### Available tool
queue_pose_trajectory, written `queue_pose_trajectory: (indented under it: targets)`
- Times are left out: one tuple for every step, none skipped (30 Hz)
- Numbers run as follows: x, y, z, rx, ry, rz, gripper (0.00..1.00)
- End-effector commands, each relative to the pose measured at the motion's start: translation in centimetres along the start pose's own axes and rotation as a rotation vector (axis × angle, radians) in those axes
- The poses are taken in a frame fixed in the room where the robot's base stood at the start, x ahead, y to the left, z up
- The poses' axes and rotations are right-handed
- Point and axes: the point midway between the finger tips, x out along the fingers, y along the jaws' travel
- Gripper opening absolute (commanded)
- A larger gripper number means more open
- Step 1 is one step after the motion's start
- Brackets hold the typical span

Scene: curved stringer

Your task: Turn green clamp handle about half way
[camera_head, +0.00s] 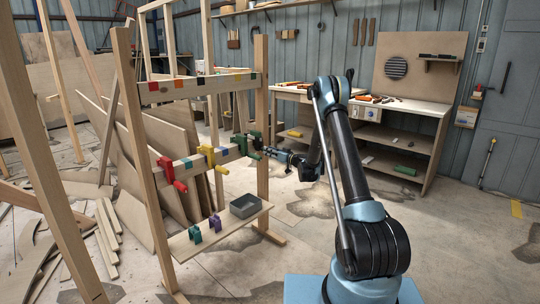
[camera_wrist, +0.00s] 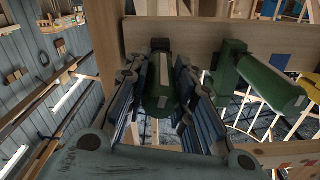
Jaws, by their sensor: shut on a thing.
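A green clamp (camera_head: 254,140) sits near the right post on the middle rail of the wooden frame. My gripper (camera_head: 268,153) reaches it from the right. In the wrist view, my gripper (camera_wrist: 168,85) has its two blue-grey fingers on either side of a dark green clamp handle (camera_wrist: 160,90) and is shut on it. Part of that handle is hidden by the fingers. A second green clamp part (camera_wrist: 268,82) stands to the right in the wrist view, apart from the fingers.
A red clamp (camera_head: 171,172) and a yellow clamp (camera_head: 212,157) hang on the same rail (camera_head: 196,161), farther left. A lower shelf (camera_head: 220,232) holds a grey bin (camera_head: 244,206), a teal clamp (camera_head: 195,234) and a purple clamp (camera_head: 215,223). A workbench (camera_head: 405,104) stands behind my arm.

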Motion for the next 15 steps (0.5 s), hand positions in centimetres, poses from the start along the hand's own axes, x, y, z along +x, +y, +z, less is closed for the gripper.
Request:
queue_pose_trajectory:
  targets:
    - [-0.03, 0.06, -0.01, 0.039, 0.0, 0.001, 0.0]
    - [-0.03, 0.07, 0.0, 0.067, 0.0, 0.001, 0.0]
    - [-0.03, 0.09, 0.0, 0.104, 0.0, 0.001, 0.0]
    - [-0.03, 0.1, 0.0, 0.133, 0.0, 0.001, 0.0]
    - [-0.03, 0.11, 0.0, 0.162, 0.0, 0.001, 0.0]
    - [-0.03, 0.12, 0.0, 0.2, 0.0, 0.001, 0.0]
    - [-0.03, 0.14, 0.0, 0.228, 0.0, 0.001, 0.0]
    - [-0.04, 0.15, 0.0, 0.257, 0.0, 0.001, 0.0]
    - [-0.03, 0.16, 0.01, 0.295, 0.0, 0.001, 0.0]
    - [-0.03, 0.17, 0.01, 0.324, 0.0, 0.001, 0.0]
    - [-0.04, 0.18, 0.01, 0.352, 0.0, 0.001, 0.0]
    - [-0.04, 0.19, 0.02, 0.39, 0.0, 0.001, 0.0]
    - [-0.04, 0.2, 0.02, 0.419, 0.0, 0.001, 0.0]
    - [-0.04, 0.21, 0.03, 0.448, 0.0, 0.001, 0.0]
    - [-0.04, 0.23, 0.03, 0.485, 0.0, 0.001, 0.0]
